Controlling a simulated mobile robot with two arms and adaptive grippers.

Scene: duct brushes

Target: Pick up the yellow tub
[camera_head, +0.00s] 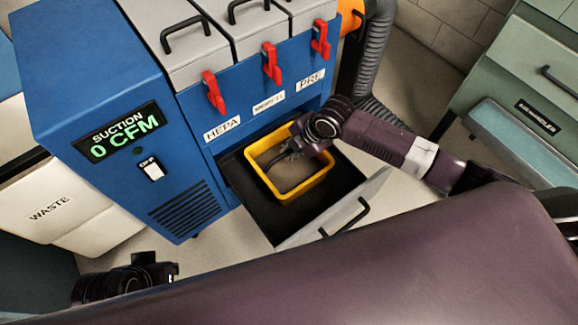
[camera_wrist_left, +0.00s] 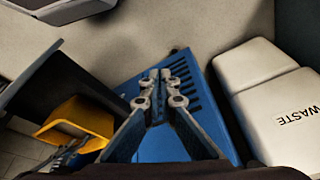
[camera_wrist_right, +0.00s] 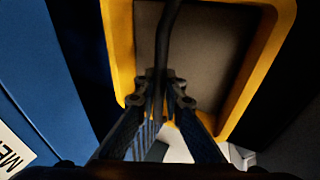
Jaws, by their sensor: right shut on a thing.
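The yellow tub (camera_head: 327,177) sits in the open black drawer of the blue suction machine. Its inside is grey-brown. It also shows in the right wrist view (camera_wrist_right: 120,55) and at the left of the left wrist view (camera_wrist_left: 85,118). My right gripper (camera_head: 297,148) is over the tub, shut on its thin dark handle (camera_wrist_right: 170,25), which runs between the fingers. The fingers hide part of the handle. My left gripper (camera_wrist_left: 156,85) is shut and empty, low at the left, away from the tub; its fingertips are not clear in the head view.
The drawer's pale front (camera_head: 345,212) with a black handle faces me. Red latches (camera_head: 271,64) and grey lids are above it on the blue machine (camera_head: 100,60). A white waste bin (camera_head: 60,205) stands left, a green cabinet (camera_head: 520,90) right.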

